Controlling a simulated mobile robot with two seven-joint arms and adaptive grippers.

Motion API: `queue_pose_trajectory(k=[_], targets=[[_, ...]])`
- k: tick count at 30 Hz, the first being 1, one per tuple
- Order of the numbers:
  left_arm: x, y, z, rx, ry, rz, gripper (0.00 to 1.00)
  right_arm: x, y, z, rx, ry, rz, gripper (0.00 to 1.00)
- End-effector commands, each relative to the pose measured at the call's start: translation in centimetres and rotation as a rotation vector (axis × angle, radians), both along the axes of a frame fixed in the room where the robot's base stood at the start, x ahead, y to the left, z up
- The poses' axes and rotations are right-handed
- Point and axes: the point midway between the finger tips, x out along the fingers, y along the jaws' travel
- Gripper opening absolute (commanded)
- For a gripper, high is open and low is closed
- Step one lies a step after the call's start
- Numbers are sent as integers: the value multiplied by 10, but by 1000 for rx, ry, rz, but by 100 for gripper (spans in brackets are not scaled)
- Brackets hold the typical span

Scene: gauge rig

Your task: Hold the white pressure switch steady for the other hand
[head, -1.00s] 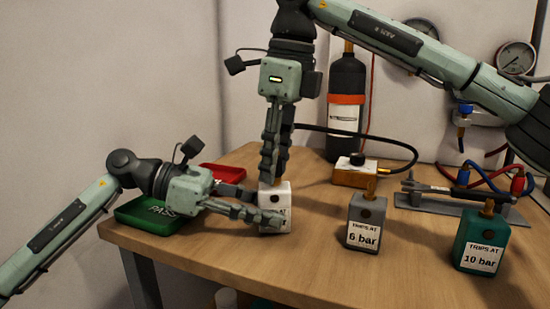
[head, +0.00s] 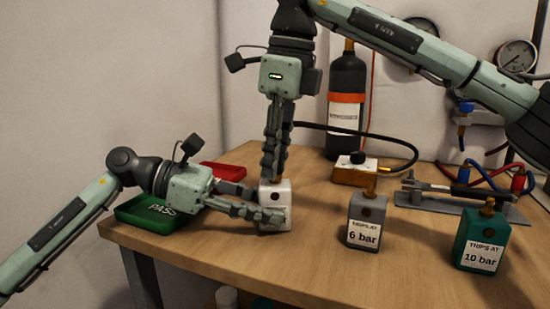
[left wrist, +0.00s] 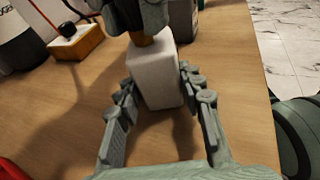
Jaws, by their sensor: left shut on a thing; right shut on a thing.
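The white pressure switch (head: 275,192) stands upright on the bench near its left side. It also shows in the left wrist view (left wrist: 155,78). My left gripper (head: 262,214) is shut on the switch low down, one finger on each side; its fingers cover the front label. In the left wrist view, the left gripper's fingers (left wrist: 157,92) flank the white body. My right gripper (head: 273,172) points straight down from above and is shut on the brass fitting on top of the switch; a little of that brass shows below its tips.
A grey 6 bar switch (head: 367,208) and a teal 10 bar switch (head: 484,228) stand to the right. Behind are a brass block (head: 354,174) with a hose, and a grey stand (head: 460,203). Green (head: 150,222) and red (head: 226,172) trays lie left. The front middle bench is clear.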

Motion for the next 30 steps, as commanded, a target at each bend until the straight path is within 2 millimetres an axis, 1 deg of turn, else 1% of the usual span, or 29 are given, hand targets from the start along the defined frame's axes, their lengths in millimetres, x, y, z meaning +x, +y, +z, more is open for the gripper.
queue_pose_trajectory(k=[1,5,30], targets=[[0,0,-3,6,2,-1,0,0,0,4,3,-5,-1,0],[0,0,-3,7,2,-1,0,0,0,5,3,-5,-1,0],[0,0,-3,6,2,-1,0,0,0,46,2,-3,-1,0]])
